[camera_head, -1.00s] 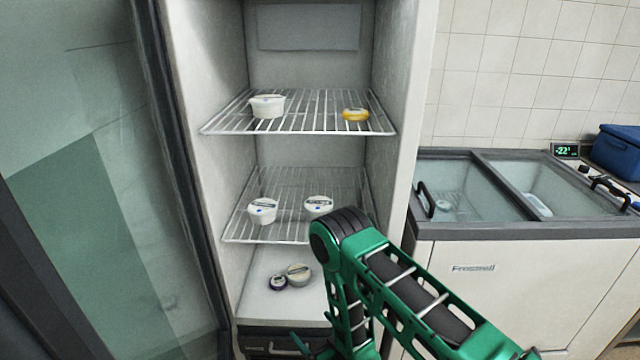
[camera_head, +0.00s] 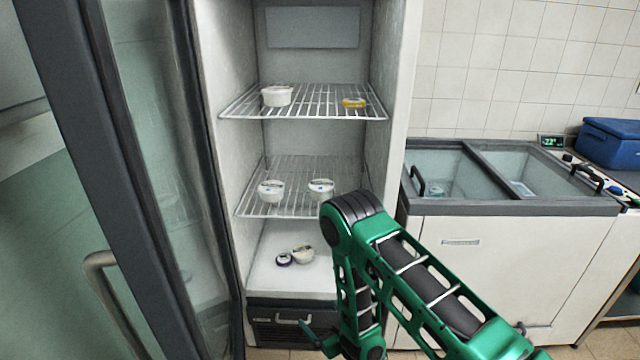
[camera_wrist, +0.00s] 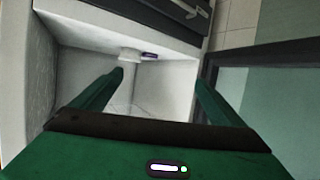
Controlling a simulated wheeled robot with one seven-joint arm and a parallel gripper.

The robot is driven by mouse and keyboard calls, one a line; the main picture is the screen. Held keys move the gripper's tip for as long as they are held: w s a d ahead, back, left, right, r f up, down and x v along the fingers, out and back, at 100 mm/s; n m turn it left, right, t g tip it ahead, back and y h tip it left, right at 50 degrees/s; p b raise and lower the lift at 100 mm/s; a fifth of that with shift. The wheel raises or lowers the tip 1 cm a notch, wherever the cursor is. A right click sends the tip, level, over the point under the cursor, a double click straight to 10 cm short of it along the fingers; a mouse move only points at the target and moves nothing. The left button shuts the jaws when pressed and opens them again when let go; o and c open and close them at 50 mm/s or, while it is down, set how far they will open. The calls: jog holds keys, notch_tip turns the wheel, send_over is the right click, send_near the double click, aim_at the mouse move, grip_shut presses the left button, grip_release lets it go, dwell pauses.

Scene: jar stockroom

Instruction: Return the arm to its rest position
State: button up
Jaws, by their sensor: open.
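My arm (camera_head: 425,285) is green and black and bent, its elbow in front of the fridge's lower right side in the head view. My gripper (camera_wrist: 161,80) is open in the wrist view, with nothing between its two green fingers. The fridge's white floor and two small containers lie beyond the fingertips. In the head view the gripper is low, near the fridge's bottom edge, and partly cut off by the frame.
The open fridge (camera_head: 230,250) has tubs on two wire shelves (camera_head: 320,103) and its floor. Its glass door (camera_head: 150,190) stands open at left.

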jog(key=w+d+r+m+g+h, duration=0.1)
jog(key=w+d+r+m+h, duration=0.2)
jog(key=d+r, duration=0.35)
jog(key=w+d+r+h, duration=0.3)
jog(key=w+d+r, duration=0.3)
jog(key=d, duration=0.2)
jog(key=s+d+r+m+g+h, duration=0.25)
jog(key=d+r, duration=0.35)
jog(key=d, duration=0.3)
jog(key=s+d+r+m+g+h, duration=0.1)
jog(key=s+d+r, duration=0.2)
jog(key=d+r, duration=0.4)
jog(key=s+d+r+m+g, duration=0.2)
jog(key=s+d+r, duration=0.35)
jog(key=s, duration=0.35)
jog(key=s+d+r+m+g, duration=0.2)
jog(key=s+d+r, duration=0.2)
jog(key=s+d, duration=0.3)
jog(key=s+a+r+m+g+y, duration=0.1)
jog(key=s+r, duration=0.2)
jog(key=s, duration=0.9)
jog(key=s+a+r+m+g+y, duration=0.1)
jog(key=s+a+r+g, duration=0.1)
jog(key=s, duration=0.9)
jog(key=shift+s+r, duration=0.4)
jog(key=shift+r, duration=0.25)
